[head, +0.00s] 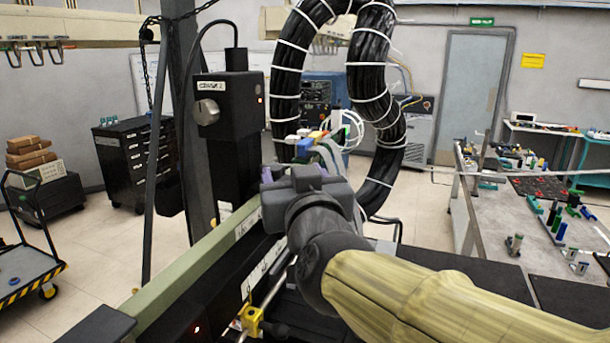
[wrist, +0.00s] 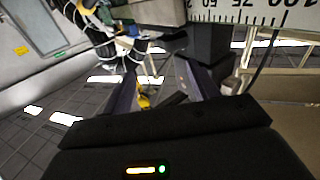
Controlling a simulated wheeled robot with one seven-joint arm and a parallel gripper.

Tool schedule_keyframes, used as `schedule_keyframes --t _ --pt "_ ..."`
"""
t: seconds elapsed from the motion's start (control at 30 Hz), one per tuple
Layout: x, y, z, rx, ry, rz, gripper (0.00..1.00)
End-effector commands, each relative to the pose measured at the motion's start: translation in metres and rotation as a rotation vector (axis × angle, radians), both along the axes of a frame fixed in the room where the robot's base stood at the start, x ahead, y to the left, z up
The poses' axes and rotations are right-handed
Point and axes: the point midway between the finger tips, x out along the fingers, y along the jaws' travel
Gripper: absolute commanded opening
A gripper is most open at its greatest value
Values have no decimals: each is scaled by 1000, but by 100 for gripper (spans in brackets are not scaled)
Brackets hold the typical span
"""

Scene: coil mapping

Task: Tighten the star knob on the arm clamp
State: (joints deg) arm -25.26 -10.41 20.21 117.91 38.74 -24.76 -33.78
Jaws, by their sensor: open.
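My gripper (head: 293,180) is at the centre of the head view, beside the tall black column unit. In the wrist view my gripper (wrist: 158,85) has its two dark fingers spread apart with nothing held between them. A small yellow part (wrist: 144,101) shows in the gap, seemingly beyond the fingers. A dark block (wrist: 207,42) lies past the right finger. I cannot clearly make out the star knob or the arm clamp; my gripper and arm may hide them. A grey round knob (head: 207,112) sits on the black box at the upper left, but I cannot tell whether it is the star knob.
A thick bundle of black hoses (head: 368,90) loops right behind my gripper. A pale green rail (head: 190,263) runs below left, with a yellow clamp-like part (head: 251,320) nearby. A workbench (head: 510,225) stands at right.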

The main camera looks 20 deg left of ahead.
Motion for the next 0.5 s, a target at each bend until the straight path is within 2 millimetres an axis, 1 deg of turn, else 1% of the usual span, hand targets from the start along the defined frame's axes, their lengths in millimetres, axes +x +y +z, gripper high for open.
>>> schedule_keyframes --t 0.03,0.2,0.33,0.5 --pt "7 -8 7 5 -24 -15 60" --pt "26 -35 29 31 -130 -32 60" --pt "35 -51 42 48 -204 -11 60" --pt "39 -66 53 58 -273 60 60"
